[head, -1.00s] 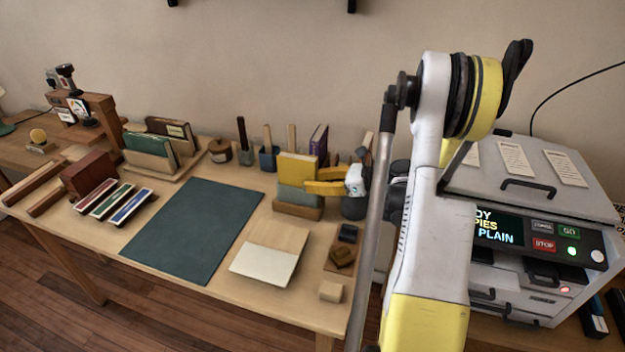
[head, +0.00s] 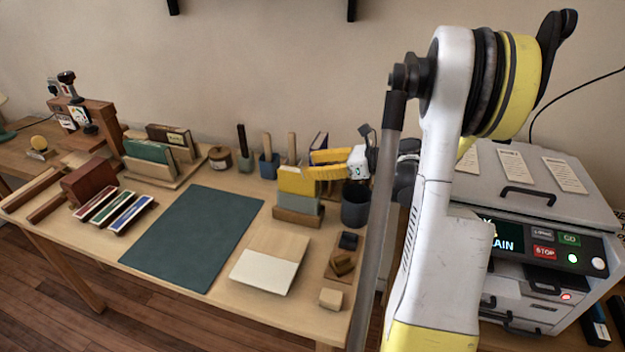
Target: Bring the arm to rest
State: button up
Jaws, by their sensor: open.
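My gripper (head: 328,164) has yellow fingers, one above the other, pointing left. It is open, and no object shows between the fingers. It is above and behind a yellow card or book (head: 297,182) that stands with a grey one (head: 300,200) in a wooden holder (head: 298,217). In the picture the lower finger overlaps the top of the yellow piece; I cannot tell whether they touch. My arm rises at the right and hides part of the table's right end and of the machine.
A dark cup (head: 355,210) stands just below my gripper. A copier (head: 540,200) is at the right. A green mat (head: 195,237) and a cream-and-wood board (head: 270,263) lie on the table. Pots with upright tools (head: 268,163) stand left of the gripper.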

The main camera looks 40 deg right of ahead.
jog(key=shift+r, duration=0.75)
jog(key=shift+w+a, duration=0.1)
jog(key=shift+a, duration=0.3)
jog(key=s+a+r+n+g+h, duration=0.1)
jog(key=a+n+g, duration=0.2)
jog(key=a+n, duration=0.45)
jog(key=s+a+r+n+g+h, duration=0.15)
jog(key=a+n, duration=0.25)
jog(key=a, duration=0.7)
jog(key=s+a+n+h, duration=0.2)
jog(key=s+a+n, duration=0.3)
jog(key=s+n, duration=0.2)
jog(key=s+a+f+n+g+h, duration=0.1)
jog(key=s+a+n, duration=0.3)
jog(key=n, duration=0.7)
jog(key=shift+s+a+h, duration=0.4)
jog(key=shift+s+h, duration=0.45)
jog(key=shift+s, duration=0.5)
